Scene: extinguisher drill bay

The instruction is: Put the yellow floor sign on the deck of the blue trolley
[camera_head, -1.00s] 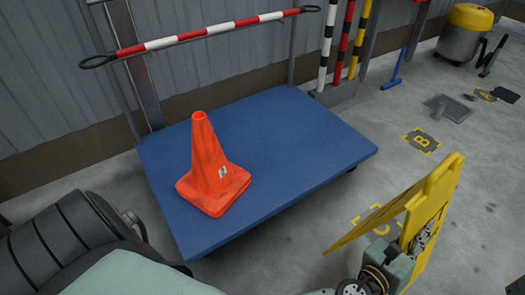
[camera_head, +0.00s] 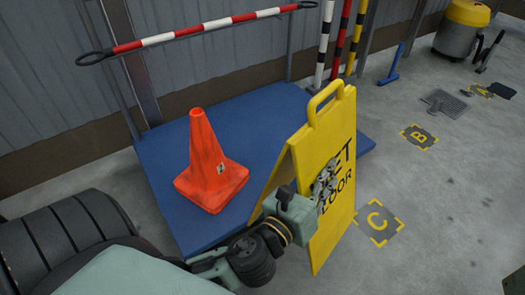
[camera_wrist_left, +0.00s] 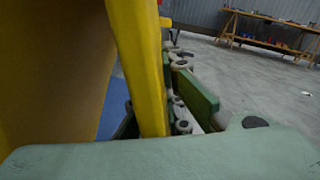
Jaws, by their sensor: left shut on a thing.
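The yellow floor sign (camera_head: 336,205), with dark lettering and a handle loop on top, stands upright with its panels spread. My left gripper (camera_head: 325,185) is shut on the edge of its panel, and the yellow panel also fills the left of the left wrist view (camera_wrist_left: 146,75). The sign hides the near right part of the blue trolley (camera_head: 265,125). Its lower edge appears in front of the deck's side; whether it touches the floor I cannot tell. An orange cone (camera_head: 208,170) stands upright on the deck, left of the sign. My right gripper is not in view.
Floor mark C (camera_head: 378,223) lies right of the sign. The deck between cone and back edge is bare.

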